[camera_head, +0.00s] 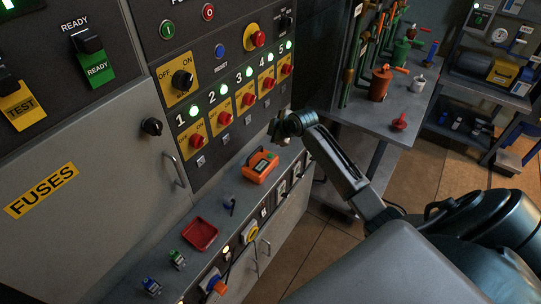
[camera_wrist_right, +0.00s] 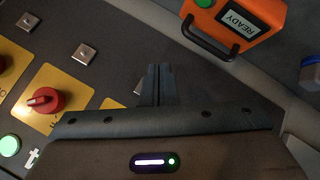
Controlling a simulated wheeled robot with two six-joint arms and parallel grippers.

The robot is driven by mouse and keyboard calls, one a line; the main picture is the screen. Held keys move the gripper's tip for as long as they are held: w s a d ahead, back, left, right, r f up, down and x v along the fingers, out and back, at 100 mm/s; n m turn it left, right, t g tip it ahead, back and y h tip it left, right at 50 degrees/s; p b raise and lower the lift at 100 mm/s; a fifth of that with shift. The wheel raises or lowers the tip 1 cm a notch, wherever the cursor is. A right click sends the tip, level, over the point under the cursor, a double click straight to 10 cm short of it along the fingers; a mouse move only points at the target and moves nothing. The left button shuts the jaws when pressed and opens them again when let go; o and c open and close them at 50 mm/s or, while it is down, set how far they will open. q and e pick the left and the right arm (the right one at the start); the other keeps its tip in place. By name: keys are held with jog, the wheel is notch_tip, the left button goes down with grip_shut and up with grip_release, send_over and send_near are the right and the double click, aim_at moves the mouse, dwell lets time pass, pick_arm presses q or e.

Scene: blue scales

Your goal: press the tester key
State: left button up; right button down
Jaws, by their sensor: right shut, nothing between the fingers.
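The tester is an orange box (camera_head: 260,168) with a dark handle, lying on the grey ledge below the switch panel. A green key (camera_head: 262,165) shows on its top face. In the right wrist view the tester (camera_wrist_right: 262,22) is at the top right with a "READY" label, and its green key (camera_wrist_right: 204,3) is cut by the top edge. My right gripper (camera_head: 275,130) is shut and empty, near the panel above the tester. In the right wrist view its closed fingers (camera_wrist_right: 157,72) are left of the tester, apart from it. My left gripper is out of view.
The panel (camera_head: 225,85) has red rotary switches on yellow plates and lit green lamps. A red tray (camera_head: 200,234) and small blue and green parts lie along the ledge. A workbench (camera_head: 405,100) with tools stands to the right, with open floor (camera_head: 325,255) in front.

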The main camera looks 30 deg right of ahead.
jog(key=b, duration=0.6)
send_over(271, 156)
jog(key=f, duration=0.6)
jog(key=shift+s+d+f, duration=0.1)
jog(key=shift+s+f, duration=0.25)
jog(key=shift+f, duration=0.05)
jog(key=shift+f+b, duration=0.5)
jog(key=shift+f, duration=0.5)
jog(key=shift+f, duration=0.1)
jog(key=shift+f, duration=0.3)
jog(key=shift+f+b, duration=0.3)
jog(key=shift+f, duration=0.1)
dwell(0.9)
jog(key=shift+r+p, duration=0.75)
jog(key=shift+r, duration=0.05)
